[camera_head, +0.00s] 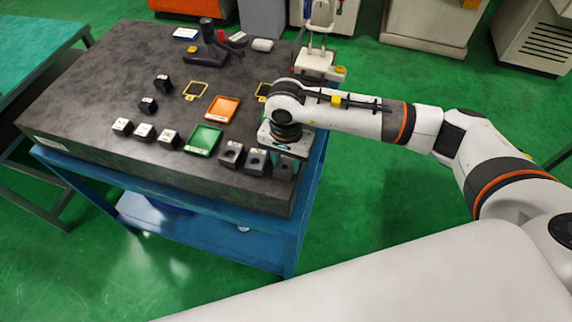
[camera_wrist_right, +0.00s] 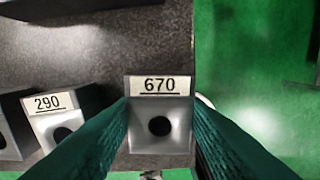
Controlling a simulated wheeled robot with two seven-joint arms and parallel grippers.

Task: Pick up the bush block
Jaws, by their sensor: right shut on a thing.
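A grey bush block (camera_wrist_right: 159,126) with a round dark hole and a label reading 670 is in the wrist view. My right gripper (camera_head: 287,153) reaches down over it at the front right corner of the dark slab, and its teal fingers are on either side of the block. The gripper is shut on this block. In the head view the block (camera_head: 284,171) is partly hidden under the gripper. I cannot tell whether it is clear of the slab. My left gripper is not in view.
Close on the left stands a block labelled 290 (camera_wrist_right: 52,125), with another similar block (camera_head: 231,154) beyond it. A green tray (camera_head: 203,140), an orange tray (camera_head: 222,109) and smaller blocks (camera_head: 144,132) lie further left. The dark slab (camera_head: 120,75) tops a blue cart (camera_head: 265,232).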

